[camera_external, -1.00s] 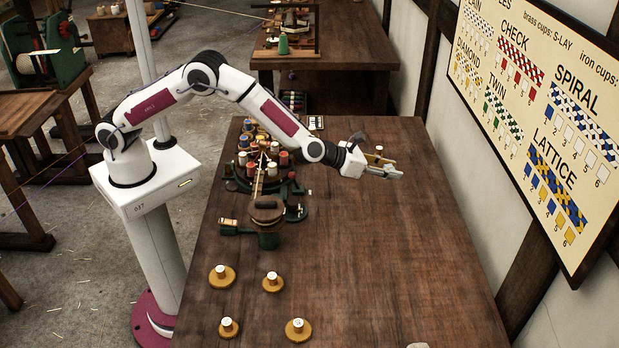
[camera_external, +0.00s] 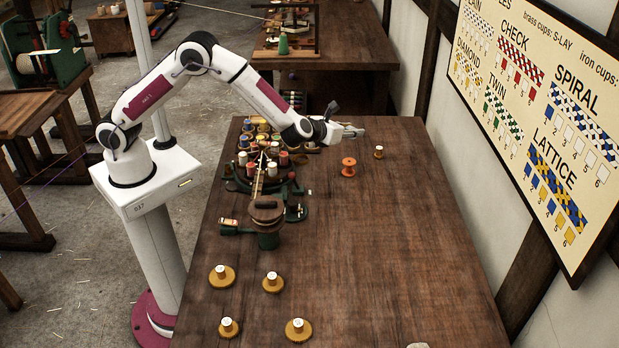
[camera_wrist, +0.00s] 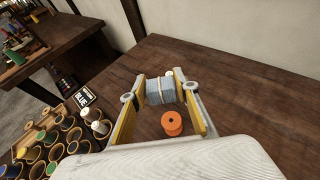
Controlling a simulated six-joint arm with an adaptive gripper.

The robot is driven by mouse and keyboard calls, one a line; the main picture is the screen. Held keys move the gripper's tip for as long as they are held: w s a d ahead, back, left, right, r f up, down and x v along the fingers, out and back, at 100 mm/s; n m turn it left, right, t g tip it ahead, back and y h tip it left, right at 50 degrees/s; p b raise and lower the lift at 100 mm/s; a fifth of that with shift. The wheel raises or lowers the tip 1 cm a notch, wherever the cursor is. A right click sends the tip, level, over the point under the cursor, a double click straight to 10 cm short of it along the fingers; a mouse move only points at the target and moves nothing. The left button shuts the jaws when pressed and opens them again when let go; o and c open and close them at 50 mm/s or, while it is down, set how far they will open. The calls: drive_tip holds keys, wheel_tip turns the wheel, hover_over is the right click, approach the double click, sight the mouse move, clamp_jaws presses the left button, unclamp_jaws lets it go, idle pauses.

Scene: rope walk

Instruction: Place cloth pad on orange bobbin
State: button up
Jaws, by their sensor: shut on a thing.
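The orange bobbin (camera_external: 348,167) stands upright on the dark wooden table, right of the round braiding stand. In the wrist view the orange bobbin (camera_wrist: 172,123) shows from above, with a dark hole in its top, between my fingers and nearer the palm than their tips. My gripper (camera_external: 358,131) is above the table's far part. In the wrist view my gripper (camera_wrist: 161,91) is shut on a grey-blue, ribbed bundle, apparently the cloth pad (camera_wrist: 160,91). The pad is held above the table, apart from the orange bobbin.
The braiding stand (camera_external: 265,212) with several coloured bobbins is at the left. Several yellow-based bobbins (camera_external: 298,329) stand at the near left. The table's middle and right (camera_external: 390,240) are clear.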

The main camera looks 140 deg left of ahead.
hover_over(349, 162)
drive_tip(key=shift+s+a+f, duration=0.1)
drive_tip(key=shift+f, duration=3.05)
drive_tip(key=shift+f, duration=1.85)
drive_tip(key=shift+f, duration=0.15)
drive_tip(key=o, duration=0.9)
drive_tip(key=shift+v, duration=3.8)
